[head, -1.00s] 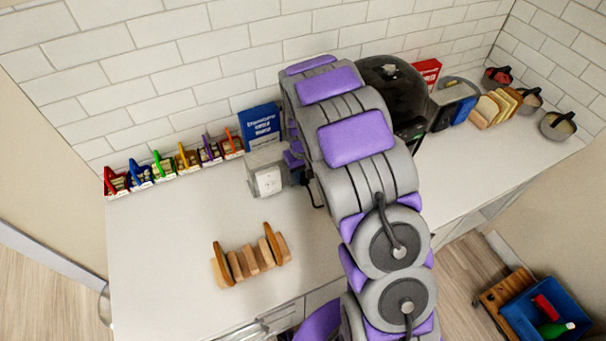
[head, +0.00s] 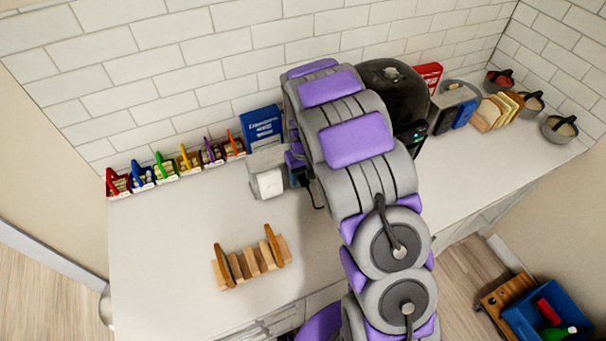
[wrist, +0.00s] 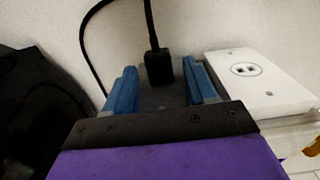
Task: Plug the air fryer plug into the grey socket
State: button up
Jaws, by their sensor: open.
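The black plug (wrist: 158,66) stands upright between my gripper's two blue fingers, with its cable rising from it. Its lower end meets a dark grey surface (wrist: 172,96), which looks like the grey socket; its prongs are hidden. My gripper (wrist: 160,82) is open, with a gap visible between the plug and each finger. A white socket plate (wrist: 258,84) is just to the right. In the head view, the black air fryer (head: 388,84) stands behind my arm and shows small greenish lights on its front.
The socket block (head: 269,184) stands by the wall beside a blue box (head: 262,124). A wooden rack (head: 250,262) sits on the front counter. Several coloured holders (head: 180,160) line the wall. The counter's left part (head: 160,245) is clear.

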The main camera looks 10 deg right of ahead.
aim_at(303, 177)
notch_tip(303, 177, up, 17)
jog(key=p, duration=0.1)
jog(key=shift+r, duration=0.2)
dwell(0.3)
